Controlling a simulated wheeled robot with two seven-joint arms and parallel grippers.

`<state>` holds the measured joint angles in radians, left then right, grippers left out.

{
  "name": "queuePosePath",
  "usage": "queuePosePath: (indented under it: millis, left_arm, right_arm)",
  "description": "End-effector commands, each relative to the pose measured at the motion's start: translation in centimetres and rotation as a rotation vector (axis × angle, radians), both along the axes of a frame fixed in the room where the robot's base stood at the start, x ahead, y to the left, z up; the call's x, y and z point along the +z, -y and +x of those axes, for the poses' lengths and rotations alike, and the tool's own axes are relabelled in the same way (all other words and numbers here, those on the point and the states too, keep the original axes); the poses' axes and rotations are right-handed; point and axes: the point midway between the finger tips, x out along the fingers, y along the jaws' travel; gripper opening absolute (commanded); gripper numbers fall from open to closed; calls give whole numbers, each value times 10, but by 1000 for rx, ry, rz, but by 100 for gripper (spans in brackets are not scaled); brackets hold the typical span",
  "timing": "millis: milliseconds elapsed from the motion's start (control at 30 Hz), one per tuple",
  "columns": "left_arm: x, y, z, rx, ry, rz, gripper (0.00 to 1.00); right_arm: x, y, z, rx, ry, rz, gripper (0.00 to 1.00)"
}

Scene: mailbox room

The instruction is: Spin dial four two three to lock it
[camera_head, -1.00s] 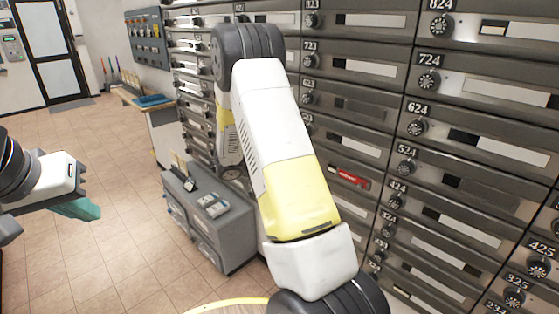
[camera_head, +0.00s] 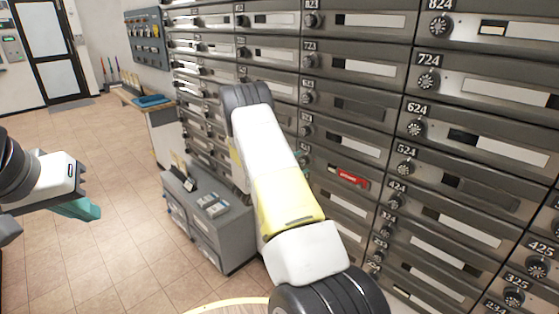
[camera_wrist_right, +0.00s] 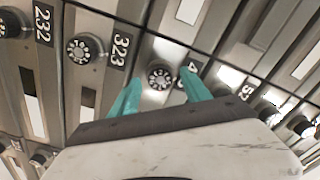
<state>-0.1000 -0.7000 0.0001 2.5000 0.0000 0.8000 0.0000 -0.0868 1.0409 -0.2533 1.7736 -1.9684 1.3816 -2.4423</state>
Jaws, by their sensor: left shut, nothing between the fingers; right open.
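The dial (camera_wrist_right: 160,77) beside a label starting with 4 is a round black knob with pale marks. The rest of that label is partly hidden by a finger. My right gripper (camera_wrist_right: 160,84) is open, with its teal fingertips on either side of this dial in the right wrist view. I cannot tell whether they touch it. In the head view my right arm hides this dial, and only a bit of teal finger (camera_head: 302,161) shows beside the mailboxes. My left gripper (camera_head: 78,209) is shut and empty over the floor at the left.
Dial 323 (camera_wrist_right: 82,50) is just left of the fingers in the wrist view. Other dials, such as 524 (camera_head: 405,168), stick out from the mailbox wall. A red item (camera_head: 348,177) shows in one slot. A grey cabinet (camera_head: 212,225) stands left of my arm; floor beyond is open.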

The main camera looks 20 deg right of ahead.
Motion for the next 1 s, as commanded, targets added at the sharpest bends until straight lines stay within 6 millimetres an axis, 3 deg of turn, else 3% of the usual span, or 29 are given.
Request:
queuePosePath:
  millis: [300,600,1000]
  left_arm:
    - [0,0,0,0,0,0,0]
    - [0,0,0,0,0,0,0]
    - [0,0,0,0,0,0,0]
  right_arm:
    - [0,3,2,1,0,0,56]
    - [0,3,1,0,0,0,0]
    - [1,3,1,-1,67,26,0]
